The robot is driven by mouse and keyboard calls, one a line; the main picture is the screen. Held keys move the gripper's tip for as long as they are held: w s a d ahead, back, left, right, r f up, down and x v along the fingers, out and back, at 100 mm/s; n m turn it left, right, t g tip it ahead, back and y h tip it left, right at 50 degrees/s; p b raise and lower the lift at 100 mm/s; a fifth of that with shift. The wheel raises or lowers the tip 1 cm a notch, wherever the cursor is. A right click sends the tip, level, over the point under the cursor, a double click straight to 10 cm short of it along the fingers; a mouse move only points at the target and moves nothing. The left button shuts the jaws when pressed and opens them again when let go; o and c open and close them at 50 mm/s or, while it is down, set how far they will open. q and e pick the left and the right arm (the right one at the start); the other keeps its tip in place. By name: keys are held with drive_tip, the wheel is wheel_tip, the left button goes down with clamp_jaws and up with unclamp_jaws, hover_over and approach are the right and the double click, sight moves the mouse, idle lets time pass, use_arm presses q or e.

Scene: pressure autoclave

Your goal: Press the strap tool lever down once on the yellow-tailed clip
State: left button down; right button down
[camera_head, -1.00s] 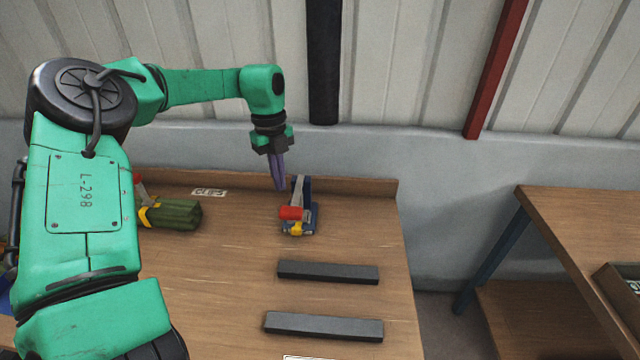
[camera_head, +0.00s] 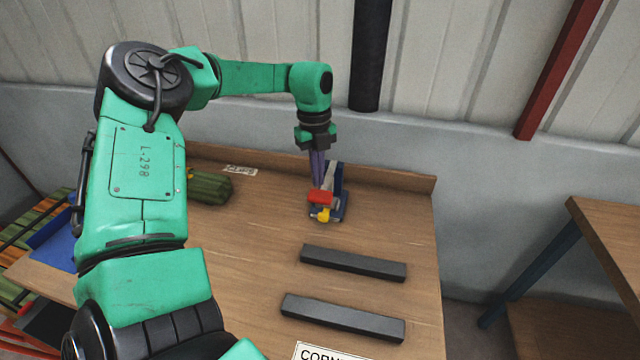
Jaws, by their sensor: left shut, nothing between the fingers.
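The strap tool (camera_head: 338,180) stands on the wooden bench near its back edge. It has a blue body, a grey lever and a red grip (camera_head: 320,197) at the lever's end. A yellow piece (camera_head: 323,215), which looks like the yellow-tailed clip, sits at its front just below the red grip. My left gripper (camera_head: 319,185) is shut and empty, pointing down, with its purple fingertips at or just above the red grip. I cannot tell whether they touch. The lever looks low. My right gripper is not in view.
Two dark bars (camera_head: 352,263) lie on the bench (camera_head: 250,260) in front of the tool. A green bundle (camera_head: 209,187) lies to the left. A white label (camera_head: 240,170) is near the back ledge. A second table (camera_head: 610,230) stands at the right.

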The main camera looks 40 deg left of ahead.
sight(318, 191)
use_arm(q)
drive_tip(key=shift+w+d+f, duration=0.1)
drive_tip(key=shift+f, duration=0.75)
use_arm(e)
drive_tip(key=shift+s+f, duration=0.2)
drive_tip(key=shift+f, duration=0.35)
